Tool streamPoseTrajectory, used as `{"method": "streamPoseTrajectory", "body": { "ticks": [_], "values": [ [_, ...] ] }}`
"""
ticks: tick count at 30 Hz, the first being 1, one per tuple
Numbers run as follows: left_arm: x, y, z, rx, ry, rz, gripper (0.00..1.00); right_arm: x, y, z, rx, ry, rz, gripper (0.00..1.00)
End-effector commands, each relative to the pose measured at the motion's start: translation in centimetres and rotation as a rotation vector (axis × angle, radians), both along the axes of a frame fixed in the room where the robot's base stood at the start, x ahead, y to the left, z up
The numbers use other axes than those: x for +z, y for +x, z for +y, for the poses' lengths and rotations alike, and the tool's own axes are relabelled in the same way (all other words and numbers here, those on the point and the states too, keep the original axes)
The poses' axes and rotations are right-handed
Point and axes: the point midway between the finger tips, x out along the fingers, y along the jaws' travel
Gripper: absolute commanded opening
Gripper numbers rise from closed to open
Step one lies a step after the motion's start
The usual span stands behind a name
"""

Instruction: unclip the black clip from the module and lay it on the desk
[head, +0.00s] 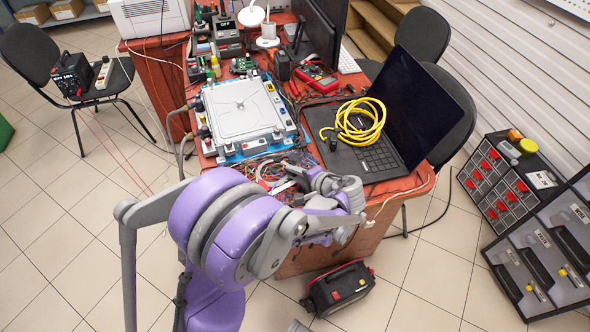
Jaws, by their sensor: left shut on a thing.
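The module (240,105) is a pale grey box with a ribbed lid on a blue base, on the red desk (405,188). My left gripper (297,176) is low over the front of the desk, to the right of and nearer than the module's front corner, apart from the module. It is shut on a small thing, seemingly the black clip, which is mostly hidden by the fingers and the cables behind. My right gripper is not in view.
A tangle of coloured wires (262,172) lies by the gripper. An open laptop (378,157) with a coiled yellow hose (358,122) stands to the right. A red multimeter (316,78) and electronics crowd the back.

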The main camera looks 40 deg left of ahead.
Motion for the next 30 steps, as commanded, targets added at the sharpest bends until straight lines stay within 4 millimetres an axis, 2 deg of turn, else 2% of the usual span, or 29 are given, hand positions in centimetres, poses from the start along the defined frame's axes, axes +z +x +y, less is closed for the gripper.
{"method": "streamPoseTrajectory", "body": {
  "ticks": [3,12,13,18,26,30],
  "values": [
    [-0.9,0.0,0.0,0.000,0.000,0.000,0.00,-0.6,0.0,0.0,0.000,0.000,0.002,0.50],
    [-0.9,0.0,0.0,0.001,0.000,-0.001,0.00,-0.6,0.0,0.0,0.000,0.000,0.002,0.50],
    [-0.9,0.0,0.0,0.001,0.000,-0.001,0.24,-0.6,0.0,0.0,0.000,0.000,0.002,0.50],
    [-0.9,0.0,0.0,0.001,0.000,-0.001,0.54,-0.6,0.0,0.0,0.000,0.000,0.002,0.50],
    [-0.9,0.0,-0.2,0.001,-0.002,0.000,0.54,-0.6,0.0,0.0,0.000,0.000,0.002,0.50],
    [-0.2,-0.2,-1.4,-0.003,-0.003,-0.001,0.54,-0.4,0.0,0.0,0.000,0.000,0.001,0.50]
  ]
}}
